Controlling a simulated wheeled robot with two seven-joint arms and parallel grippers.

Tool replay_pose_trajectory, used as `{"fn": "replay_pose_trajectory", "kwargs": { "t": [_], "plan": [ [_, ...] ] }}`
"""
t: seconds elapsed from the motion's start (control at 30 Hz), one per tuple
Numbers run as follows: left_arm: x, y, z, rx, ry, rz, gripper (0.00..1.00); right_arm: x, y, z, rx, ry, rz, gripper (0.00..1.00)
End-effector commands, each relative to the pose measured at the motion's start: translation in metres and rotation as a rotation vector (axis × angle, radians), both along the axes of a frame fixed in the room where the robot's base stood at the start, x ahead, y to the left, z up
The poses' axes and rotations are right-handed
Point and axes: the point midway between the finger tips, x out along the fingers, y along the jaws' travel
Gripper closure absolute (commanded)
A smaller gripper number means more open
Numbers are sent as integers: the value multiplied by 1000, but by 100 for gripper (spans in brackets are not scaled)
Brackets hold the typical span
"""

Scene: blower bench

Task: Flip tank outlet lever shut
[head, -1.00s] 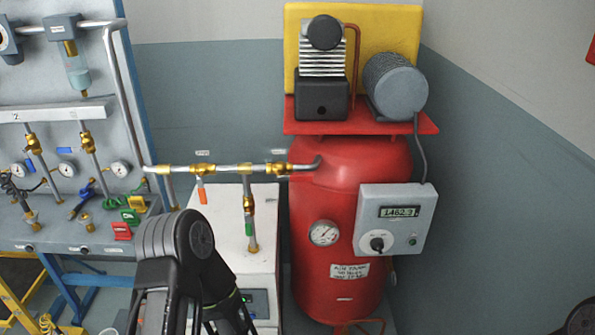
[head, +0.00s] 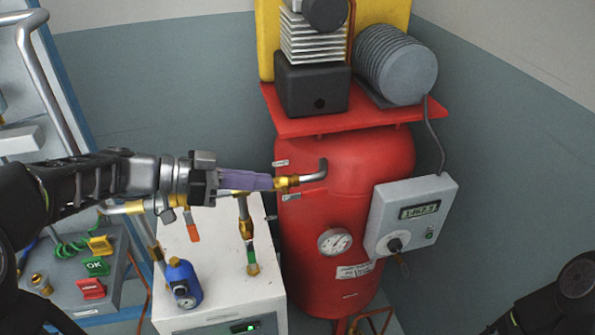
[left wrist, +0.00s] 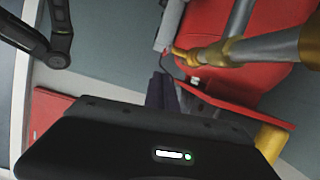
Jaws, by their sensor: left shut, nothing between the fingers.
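The red tank (head: 335,235) stands right of centre in the head view. A steel elbow (head: 318,172) and a brass outlet fitting (head: 289,182) lead left from it. My left gripper (head: 266,181) comes in from the left, level with the pipe, its purple fingers shut and empty. Their tips overlap the brass fitting in the picture; I cannot tell whether they touch. The outlet lever is not distinguishable and seems hidden by the fingers. In the left wrist view the dark fingers (left wrist: 161,92) point toward the tank, beside a brass fitting (left wrist: 205,53) on the pipe. My right gripper is out of view.
A white cabinet (head: 205,260) below the pipe carries a blue canister (head: 184,285). An orange lever (head: 193,232) and a green one (head: 252,256) hang from other valves. A control box (head: 412,215) is fixed at the tank's right.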

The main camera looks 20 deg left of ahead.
Motion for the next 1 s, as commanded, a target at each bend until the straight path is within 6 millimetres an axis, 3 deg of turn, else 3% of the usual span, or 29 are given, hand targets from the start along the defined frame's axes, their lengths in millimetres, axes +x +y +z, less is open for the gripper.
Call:
{"fn": "replay_pose_trajectory", "kwargs": {
  "t": [0.1,0.2,0.67,1.0],
  "plan": [
    [-5,4,27,4,-99,-19,100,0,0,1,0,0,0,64],
    [-6,4,34,5,-129,-25,100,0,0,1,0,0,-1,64],
    [-3,-2,32,3,-125,-28,100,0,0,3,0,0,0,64],
    [23,-43,22,2,-122,-30,100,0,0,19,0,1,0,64]
  ]
}}
